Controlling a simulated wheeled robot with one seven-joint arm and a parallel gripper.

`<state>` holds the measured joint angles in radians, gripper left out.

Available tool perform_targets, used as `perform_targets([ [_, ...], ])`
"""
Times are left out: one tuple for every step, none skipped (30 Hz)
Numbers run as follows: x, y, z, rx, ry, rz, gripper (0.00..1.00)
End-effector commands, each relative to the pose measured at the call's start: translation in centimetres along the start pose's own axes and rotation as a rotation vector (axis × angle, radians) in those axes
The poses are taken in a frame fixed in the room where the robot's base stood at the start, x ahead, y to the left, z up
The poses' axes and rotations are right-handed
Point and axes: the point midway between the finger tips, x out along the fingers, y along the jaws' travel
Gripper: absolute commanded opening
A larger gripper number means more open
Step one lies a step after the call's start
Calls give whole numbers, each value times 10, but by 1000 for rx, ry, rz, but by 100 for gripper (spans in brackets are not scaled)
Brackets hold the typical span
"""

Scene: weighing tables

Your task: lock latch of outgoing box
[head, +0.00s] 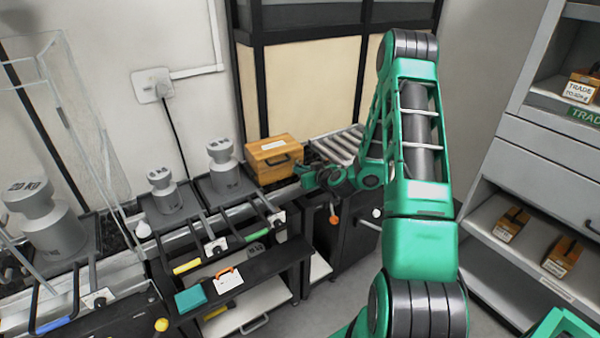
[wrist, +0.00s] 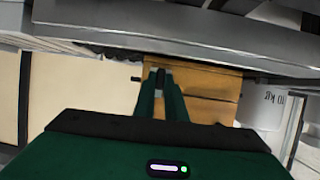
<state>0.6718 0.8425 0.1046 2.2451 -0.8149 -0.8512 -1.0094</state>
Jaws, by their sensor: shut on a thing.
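The outgoing box is an orange wooden box (head: 268,162) with a white label on top and a dark handle on its front. It stands on the bench beside the rollers. My gripper (head: 308,176) is at the box's right side, partly hidden by its own links. In the wrist view, the box (wrist: 207,84) lies just beyond my fingers (wrist: 161,80). The fingers are close together on a small dark piece, which appears to be the latch. The latch is mostly hidden, so its position cannot be told.
A roller conveyor (head: 340,146) lies right of the box. Grey weights (head: 221,165) stand left of it on scales. A black cabinet (head: 345,235) with an orange knob is below. Shelves with small boxes (head: 511,225) stand at the right. A metal edge (wrist: 180,35) crosses the wrist view.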

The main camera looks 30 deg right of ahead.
Motion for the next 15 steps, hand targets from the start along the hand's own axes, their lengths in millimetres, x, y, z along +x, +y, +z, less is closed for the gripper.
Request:
perform_targets([
  [0,0,4,-2,-9,-2,0],
  [0,0,4,-1,-9,-2,13],
  [0,-1,4,-1,-9,-2,19],
  [0,-1,4,-1,-9,-2,19],
  [0,-1,4,-1,-8,-2,19],
  [0,-1,3,-1,-7,-2,19],
  [0,0,3,-1,-6,-2,19],
  [0,0,3,0,-5,-2,19],
  [0,0,2,0,-5,-1,19],
  [0,0,2,0,-4,-1,19],
  [0,0,2,0,-4,-1,19],
  [-1,0,2,0,-4,-1,19],
  [-2,0,2,0,-4,-1,19],
  [-4,0,2,0,-4,-1,19],
  [-7,0,2,1,-4,0,19],
])
